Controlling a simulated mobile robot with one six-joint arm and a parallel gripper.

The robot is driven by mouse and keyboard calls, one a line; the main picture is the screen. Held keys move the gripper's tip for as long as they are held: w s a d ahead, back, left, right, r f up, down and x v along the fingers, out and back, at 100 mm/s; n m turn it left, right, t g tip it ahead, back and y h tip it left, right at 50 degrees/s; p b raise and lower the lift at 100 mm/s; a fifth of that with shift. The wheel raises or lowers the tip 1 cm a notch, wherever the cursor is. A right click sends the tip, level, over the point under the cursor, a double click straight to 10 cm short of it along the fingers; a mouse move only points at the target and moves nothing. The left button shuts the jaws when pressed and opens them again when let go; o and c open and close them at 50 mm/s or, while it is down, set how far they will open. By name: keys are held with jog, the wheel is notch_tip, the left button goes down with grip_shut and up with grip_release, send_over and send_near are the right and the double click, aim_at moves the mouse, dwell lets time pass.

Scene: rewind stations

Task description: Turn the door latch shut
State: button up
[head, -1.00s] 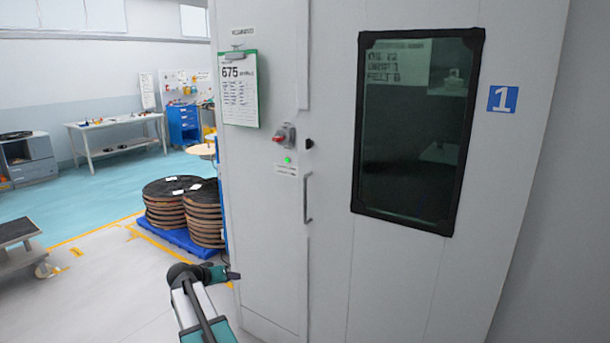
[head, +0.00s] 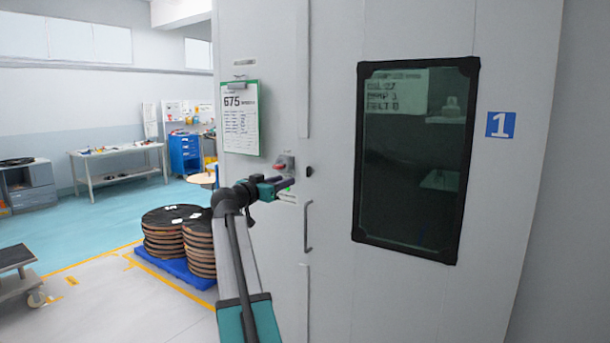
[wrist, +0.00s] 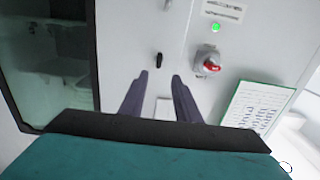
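The door latch (head: 309,171) is a small black knob on the pale cabinet front, at the door's left edge above the bar handle. In the wrist view the latch (wrist: 159,61) is a short dark piece, longer up and down than across. My gripper (head: 291,182) is raised just left of the latch in the head view. In the wrist view my gripper (wrist: 160,74) is open and empty, its two dark fingers apart, with the latch just beyond and between the tips. I see no contact. The door (head: 334,250) looks closed.
A red rotary switch (wrist: 210,66) on a grey box sits beside the latch, near my fingers. A green light (wrist: 215,27) is close to it. A bar handle (head: 308,226) stands out below the latch. A clipboard (head: 241,117) hangs to the left. Reels (head: 180,238) stand on a blue pallet.

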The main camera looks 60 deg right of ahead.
aim_at(307, 171)
jog(key=shift+s+r, duration=0.1)
jog(key=shift+r, duration=0.15)
jog(key=shift+d, duration=0.2)
jog(key=d+p, duration=0.4)
jog(key=d, duration=0.8)
jog(key=shift+d, duration=0.8)
jog(key=shift+a, duration=0.1)
grip_shut()
